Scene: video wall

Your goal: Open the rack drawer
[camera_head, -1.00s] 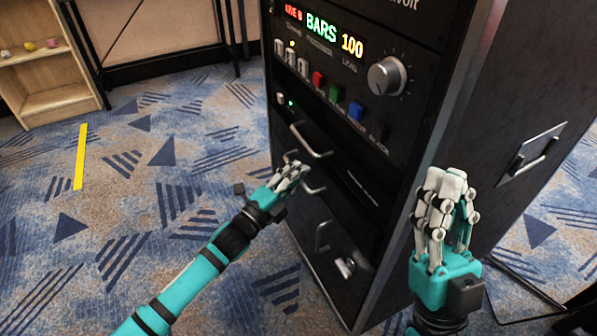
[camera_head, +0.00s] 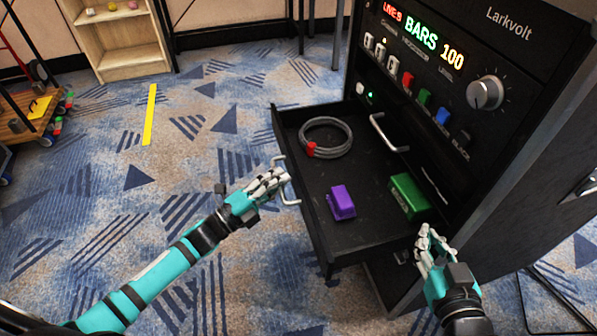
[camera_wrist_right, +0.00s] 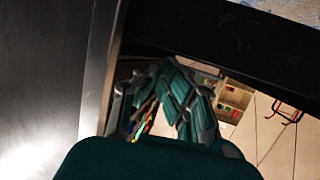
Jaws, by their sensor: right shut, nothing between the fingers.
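The rack drawer (camera_head: 352,237) stands pulled out of the black rack (camera_head: 540,110) in the head view, its inside visible from above. Its metal handle (camera_head: 291,196) is on the front face, at the left. My left gripper (camera_head: 281,176) is at this handle, its fingers closed on the bar; the fingertips are partly hidden. My right gripper (camera_head: 432,238) is shut and empty beside the rack's front right edge, near the drawer's right side. In the right wrist view its fingers (camera_wrist_right: 170,95) show close to a dark panel.
The drawer holds a grey cable coil (camera_head: 328,138) with a red clip, a purple block (camera_head: 341,202) and a green block (camera_head: 408,195). A second handle (camera_head: 388,133) is on the rack face above. Open carpet lies left. A shelf (camera_head: 124,42) and cart (camera_head: 28,115) stand farther off.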

